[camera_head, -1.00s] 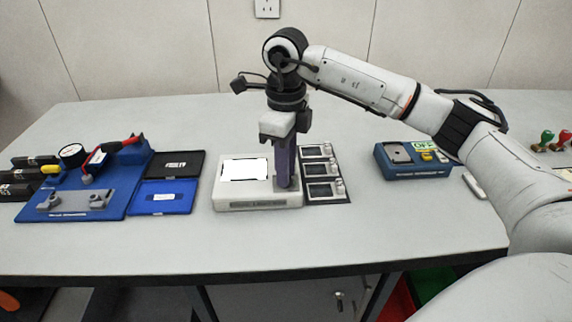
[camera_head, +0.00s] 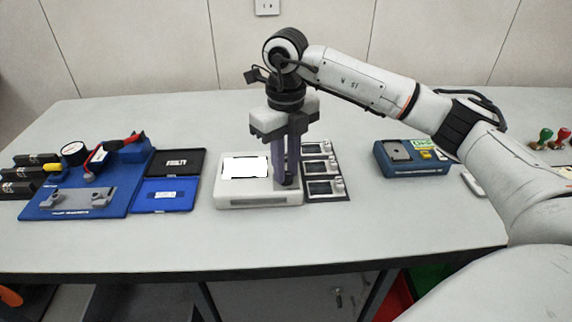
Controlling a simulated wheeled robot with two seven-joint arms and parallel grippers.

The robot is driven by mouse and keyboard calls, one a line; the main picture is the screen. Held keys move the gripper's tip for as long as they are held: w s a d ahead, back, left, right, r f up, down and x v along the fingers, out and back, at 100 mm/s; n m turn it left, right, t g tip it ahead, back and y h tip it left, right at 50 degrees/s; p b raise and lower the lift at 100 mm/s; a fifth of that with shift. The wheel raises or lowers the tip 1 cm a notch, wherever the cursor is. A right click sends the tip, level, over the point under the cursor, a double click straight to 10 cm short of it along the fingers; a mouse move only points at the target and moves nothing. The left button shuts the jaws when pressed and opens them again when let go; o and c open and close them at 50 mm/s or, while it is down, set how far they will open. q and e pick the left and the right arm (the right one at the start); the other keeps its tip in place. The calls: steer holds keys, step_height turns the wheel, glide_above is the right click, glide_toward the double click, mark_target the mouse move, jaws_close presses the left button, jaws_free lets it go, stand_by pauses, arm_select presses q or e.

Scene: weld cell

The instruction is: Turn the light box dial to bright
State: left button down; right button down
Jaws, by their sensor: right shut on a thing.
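The light box (camera_head: 230,200) is a white box in the middle of the table, with a bright white lit panel (camera_head: 245,167) on its top left. My right gripper (camera_head: 287,182) points straight down over the right part of the box's top. Its fingers are shut on the dial, which they hide, so the dial's setting cannot be read. My left gripper is not in view.
Small display units (camera_head: 322,187) stand close to the right of the box. Black (camera_head: 178,162) and blue (camera_head: 165,195) trays lie to its left, beside a blue fixture board (camera_head: 60,212). A blue device (camera_head: 412,168) stands farther right. The front of the table is clear.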

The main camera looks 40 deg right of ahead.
steer(key=shift+r, duration=0.1)
steer(key=c, duration=1.6)
jaws_free()
step_height(320, 180, up, 10)
steer(key=shift+r, duration=0.1)
